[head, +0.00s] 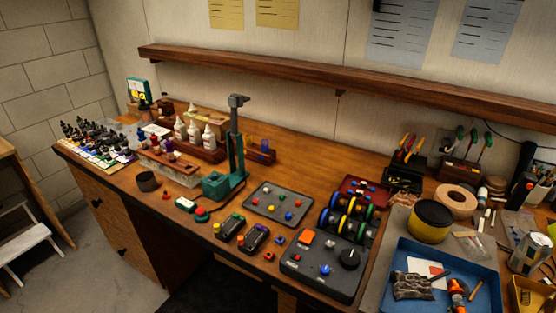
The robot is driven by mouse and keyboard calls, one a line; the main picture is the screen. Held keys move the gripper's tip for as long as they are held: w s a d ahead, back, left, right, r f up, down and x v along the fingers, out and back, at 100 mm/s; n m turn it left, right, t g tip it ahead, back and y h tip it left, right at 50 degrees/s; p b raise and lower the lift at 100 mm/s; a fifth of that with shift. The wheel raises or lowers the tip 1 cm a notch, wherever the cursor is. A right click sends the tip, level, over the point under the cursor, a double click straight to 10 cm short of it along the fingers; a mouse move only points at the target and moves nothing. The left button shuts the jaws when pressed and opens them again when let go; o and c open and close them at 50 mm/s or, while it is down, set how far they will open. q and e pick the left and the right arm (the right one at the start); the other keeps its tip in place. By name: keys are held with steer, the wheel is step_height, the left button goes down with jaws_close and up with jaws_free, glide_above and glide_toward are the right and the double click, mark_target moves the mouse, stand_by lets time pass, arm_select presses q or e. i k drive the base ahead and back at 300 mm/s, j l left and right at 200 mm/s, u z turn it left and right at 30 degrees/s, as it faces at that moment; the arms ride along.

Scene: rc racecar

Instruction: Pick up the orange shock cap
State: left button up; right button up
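I cannot tell for sure which piece is the orange shock cap. Small orange-red pieces that could be it include a round one (269,256) at the bench's front edge beside two dark blocks. Another small reddish piece (165,195) lies near the black cup. A grey tray (262,212) in the middle of the bench holds several small coloured caps. An orange-and-black part (457,294) lies in the blue tray (400,275) at the right. Neither of my grippers is in view.
A green press (236,160) stands mid-bench. A dark control box (310,275) with an orange square button and coloured wheels (352,217) stand right of the grey tray. White bottles (194,132) stand behind left. A yellow-and-black tub (430,222) is at the right. A shelf (300,78) runs above.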

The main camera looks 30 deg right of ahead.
mark_target(166, 196)
steer(key=z, duration=2.4)
steer(key=u, duration=2.35)
steer(key=i+j+z, duration=0.15)
steer(key=z, duration=0.3)
steer(key=i+j+z, duration=0.2)
steer(key=z, duration=0.25)
